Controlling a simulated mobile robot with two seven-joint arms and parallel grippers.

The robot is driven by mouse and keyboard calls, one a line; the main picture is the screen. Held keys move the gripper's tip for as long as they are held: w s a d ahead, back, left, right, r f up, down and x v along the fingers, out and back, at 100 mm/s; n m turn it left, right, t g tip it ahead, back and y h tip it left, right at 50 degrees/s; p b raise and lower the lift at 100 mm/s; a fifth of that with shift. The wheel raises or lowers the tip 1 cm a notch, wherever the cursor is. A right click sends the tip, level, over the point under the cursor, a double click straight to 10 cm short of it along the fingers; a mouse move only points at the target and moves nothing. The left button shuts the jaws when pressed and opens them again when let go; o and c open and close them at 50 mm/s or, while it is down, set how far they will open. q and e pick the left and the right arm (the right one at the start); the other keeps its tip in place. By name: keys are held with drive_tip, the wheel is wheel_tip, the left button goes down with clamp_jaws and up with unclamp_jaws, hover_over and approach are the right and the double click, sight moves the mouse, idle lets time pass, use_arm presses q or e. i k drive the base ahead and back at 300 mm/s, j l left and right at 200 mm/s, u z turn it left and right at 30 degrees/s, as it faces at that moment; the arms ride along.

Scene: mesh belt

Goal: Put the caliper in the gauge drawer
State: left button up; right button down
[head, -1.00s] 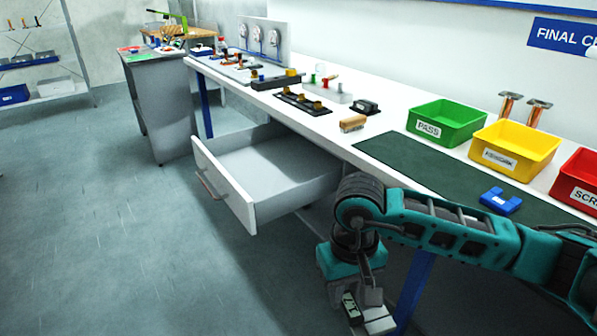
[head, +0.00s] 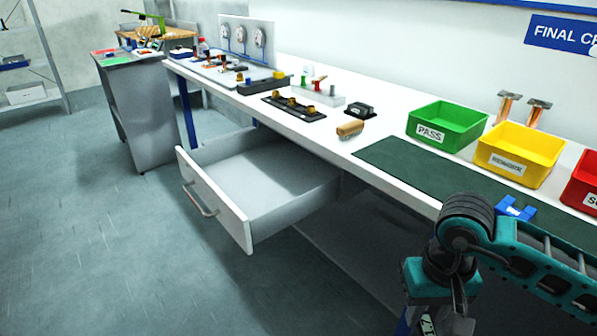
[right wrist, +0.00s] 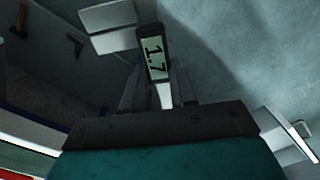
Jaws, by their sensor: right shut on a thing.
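The caliper (right wrist: 153,52) is dark with a pale display reading about 1.7. My right gripper (right wrist: 158,92) is shut on it, and the display end sticks out past the fingers. In the head view the caliper's display (head: 427,324) shows at the bottom edge, beside the right gripper (head: 440,328), which is partly cut off. The gauge drawer (head: 212,205) is pulled open under the bench, left of the gripper and apart from it. Its visible floor is bare. In the right wrist view a white panel with a handle (right wrist: 291,132) shows at the right edge. My left gripper is not in view.
The white bench (head: 335,150) carries gauges, fixtures, a wooden-handled brush (head: 349,129) and a green mat (head: 415,175) with a blue block (head: 514,209). Green (head: 447,125), yellow (head: 518,153) and red bins stand behind the mat. The floor left of the drawer is clear.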

sight(266, 180)
drive_tip(key=i+j+z, duration=0.15)
drive_tip(key=j, duration=0.2)
drive_tip(key=i+j+z, duration=0.1)
drive_tip(key=i+j, duration=0.15)
drive_tip(key=i+j+z, duration=0.15)
drive_tip(key=j, duration=0.3)
drive_tip(key=i+j+z, duration=0.15)
drive_tip(key=j, duration=0.2)
drive_tip(key=i+j, duration=0.15)
drive_tip(key=j, duration=0.25)
drive_tip(key=i+j, duration=0.15)
drive_tip(key=j, duration=0.2)
drive_tip(key=i+j, duration=0.15)
drive_tip(key=j, duration=0.25)
drive_tip(key=i+j, duration=0.15)
drive_tip(key=j, duration=0.2)
drive_tip(key=i+j, duration=0.55)
drive_tip(key=i, duration=0.15)
drive_tip(key=l+z, duration=0.05)
